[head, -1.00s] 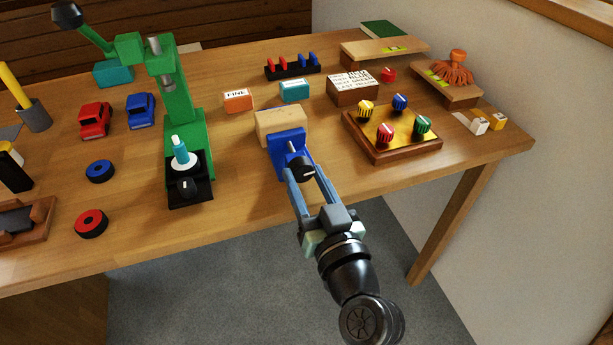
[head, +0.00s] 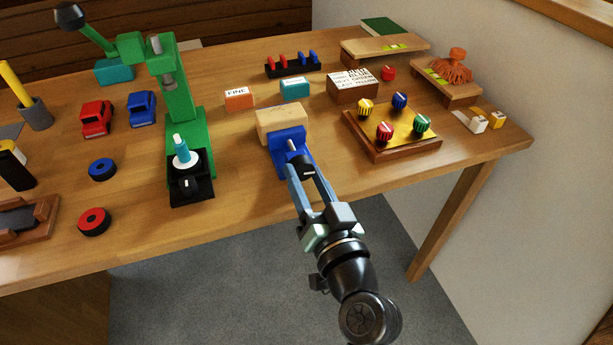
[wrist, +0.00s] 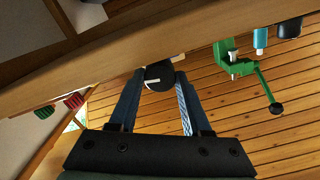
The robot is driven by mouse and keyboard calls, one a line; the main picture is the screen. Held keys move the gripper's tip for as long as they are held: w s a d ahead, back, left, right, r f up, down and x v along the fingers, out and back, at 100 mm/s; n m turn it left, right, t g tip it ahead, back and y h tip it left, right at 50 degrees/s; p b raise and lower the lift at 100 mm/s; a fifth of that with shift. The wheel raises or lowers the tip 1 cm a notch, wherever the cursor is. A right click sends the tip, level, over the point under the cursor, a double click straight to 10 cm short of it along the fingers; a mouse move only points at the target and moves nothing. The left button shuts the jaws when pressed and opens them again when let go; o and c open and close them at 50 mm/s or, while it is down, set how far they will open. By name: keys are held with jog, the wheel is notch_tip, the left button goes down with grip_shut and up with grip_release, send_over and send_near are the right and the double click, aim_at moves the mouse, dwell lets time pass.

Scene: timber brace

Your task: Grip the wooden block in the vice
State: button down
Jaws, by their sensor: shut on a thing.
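The wooden block (head: 283,122) is a pale, upright slab at the blue vice (head: 290,150), near the middle of the table's front part. It stands just behind the vice's blue front jaw; whether the jaw touches it I cannot tell. The vice's black knob (head: 302,168) faces the table's front edge on a grey screw. My gripper (head: 303,172) reaches up from the front, its two blue-grey fingers shut on the knob's sides. In the wrist view the knob (wrist: 159,76), with a white mark, sits between the fingertips.
A green press (head: 190,130) stands left of the vice. A wooden panel with coloured knobs (head: 405,150) sits close on the right. Orange (head: 239,99) and teal (head: 294,90) blocks lie behind. The table's front edge is just below the vice.

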jog(key=shift+c, duration=1.8)
grip_release()
jog(key=shift+s, duration=0.1)
jog(key=v, duration=1.2)
jog(key=shift+s+b, duration=0.3)
jog(key=shift+s, duration=0.1)
jog(key=shift+d+r, duration=0.1)
jog(key=shift+d, duration=0.05)
